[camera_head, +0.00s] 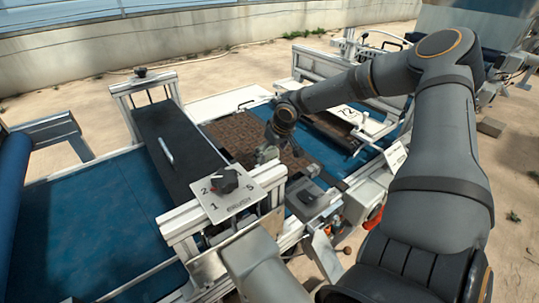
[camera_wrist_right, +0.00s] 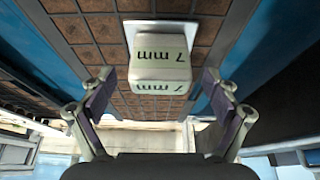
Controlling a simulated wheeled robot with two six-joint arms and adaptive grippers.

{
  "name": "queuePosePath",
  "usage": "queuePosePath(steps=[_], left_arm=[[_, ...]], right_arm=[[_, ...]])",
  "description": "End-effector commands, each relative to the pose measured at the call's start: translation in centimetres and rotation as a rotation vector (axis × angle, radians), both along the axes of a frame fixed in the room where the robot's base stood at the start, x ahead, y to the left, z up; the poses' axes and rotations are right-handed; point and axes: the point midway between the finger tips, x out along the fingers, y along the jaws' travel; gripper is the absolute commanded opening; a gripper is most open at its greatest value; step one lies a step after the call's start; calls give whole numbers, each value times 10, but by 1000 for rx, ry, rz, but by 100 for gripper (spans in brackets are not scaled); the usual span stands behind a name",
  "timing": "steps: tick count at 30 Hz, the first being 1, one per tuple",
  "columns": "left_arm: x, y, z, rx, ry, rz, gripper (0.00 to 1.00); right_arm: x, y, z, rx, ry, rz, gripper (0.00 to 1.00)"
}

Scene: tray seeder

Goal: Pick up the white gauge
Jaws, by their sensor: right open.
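The white gauge (camera_wrist_right: 160,65) is a small white block marked "7 mm", with the lettering upside down in the right wrist view. It sits on a white plate over a brown tray of square cells (camera_wrist_right: 82,30). My right gripper (camera_wrist_right: 160,97) is open, with one finger on each side of the picture and the gauge centred ahead of the gap, apparently untouched. In the head view my right gripper (camera_head: 268,156) is low over the brown tray (camera_head: 235,132), and I cannot make out the gauge there. My left gripper is not in view.
A dark cover with a handle (camera_head: 178,135) stands left of the tray. A dial plate (camera_head: 228,192) with a black knob is in front. A crossbar marked "72" (camera_head: 345,110) is behind to the right. Blue belt (camera_head: 85,215) lies bare at the left.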

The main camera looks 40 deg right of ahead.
Motion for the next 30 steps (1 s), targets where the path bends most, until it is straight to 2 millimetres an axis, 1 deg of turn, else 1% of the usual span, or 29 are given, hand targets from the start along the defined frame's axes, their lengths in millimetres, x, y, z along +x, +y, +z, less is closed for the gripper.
queuePosePath(steps=[1, 3, 6, 12, 14, 27, 28, 30], left_arm=[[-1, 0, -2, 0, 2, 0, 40], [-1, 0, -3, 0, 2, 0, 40], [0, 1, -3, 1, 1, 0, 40], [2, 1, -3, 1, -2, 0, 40], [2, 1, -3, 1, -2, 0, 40], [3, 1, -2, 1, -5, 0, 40], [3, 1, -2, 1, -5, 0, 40], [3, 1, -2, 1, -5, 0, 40]], right_arm=[[2, -1, -9, -5, 7, 0, 89], [5, -1, -16, -3, 4, 0, 89], [8, -1, -20, 0, 1, -1, 89], [8, -1, -20, 1, -2, -1, 89], [8, -1, -20, 1, -1, -1, 82], [8, -1, -19, 1, -1, -1, 22], [8, -1, -19, 1, -1, -1, 18], [8, -1, -19, 1, -1, -1, 18]])
